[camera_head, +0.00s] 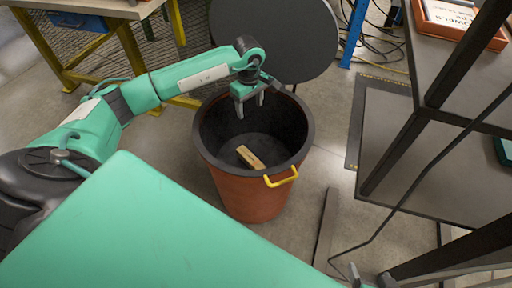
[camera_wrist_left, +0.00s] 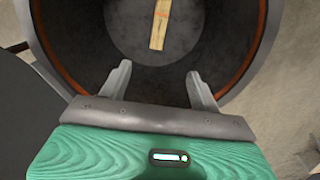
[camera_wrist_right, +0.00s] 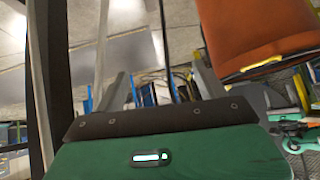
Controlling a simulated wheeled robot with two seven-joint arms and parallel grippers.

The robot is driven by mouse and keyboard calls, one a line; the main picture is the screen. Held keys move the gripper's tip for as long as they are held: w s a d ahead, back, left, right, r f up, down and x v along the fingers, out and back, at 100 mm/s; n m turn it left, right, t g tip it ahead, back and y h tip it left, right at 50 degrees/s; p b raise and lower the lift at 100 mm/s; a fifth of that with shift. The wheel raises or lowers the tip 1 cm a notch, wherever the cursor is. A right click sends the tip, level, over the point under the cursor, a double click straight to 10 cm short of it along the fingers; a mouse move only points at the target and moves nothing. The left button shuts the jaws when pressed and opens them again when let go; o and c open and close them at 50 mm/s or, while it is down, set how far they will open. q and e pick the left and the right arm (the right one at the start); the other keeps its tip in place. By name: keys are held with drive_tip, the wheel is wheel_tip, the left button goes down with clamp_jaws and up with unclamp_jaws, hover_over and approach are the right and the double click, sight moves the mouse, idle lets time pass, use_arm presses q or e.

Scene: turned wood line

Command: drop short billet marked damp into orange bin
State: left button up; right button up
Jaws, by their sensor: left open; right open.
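The orange bin (camera_head: 250,187) stands on the floor, dark inside, with a yellow handle on its rim. A short pale wood billet (camera_head: 250,157) lies on the bin's bottom; it also shows in the left wrist view (camera_wrist_left: 159,24). No damp mark can be made out on it. My left gripper (camera_head: 250,104) is open and empty over the bin's mouth, above the billet and apart from it. My right gripper (camera_head: 370,279) is at the bottom edge of the head view; in the right wrist view it (camera_wrist_right: 155,88) is open and empty. The bin (camera_wrist_right: 262,38) shows there at upper right.
A round dark disc (camera_head: 275,35) stands behind the bin. A dark-framed shelf (camera_head: 440,140) is at the right, with an orange tray (camera_head: 488,38) on top. A yellow-legged table (camera_head: 95,12) is at back left. Cables lie on the floor at the back.

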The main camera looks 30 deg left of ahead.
use_arm(q)
wheel_tip(320, 180, up, 13)
drive_tip(key=p, duration=0.1)
drive_tip(key=shift+r, duration=0.15)
use_arm(e)
drive_tip(key=d, duration=0.1)
drive_tip(key=s+d+g, duration=0.1)
drive_tip(key=d+h, duration=0.1)
drive_tip(key=shift+s+r+g, duration=0.3)
drive_tip(key=shift+g, duration=0.1)
drive_tip(key=shift+a, duration=0.1)
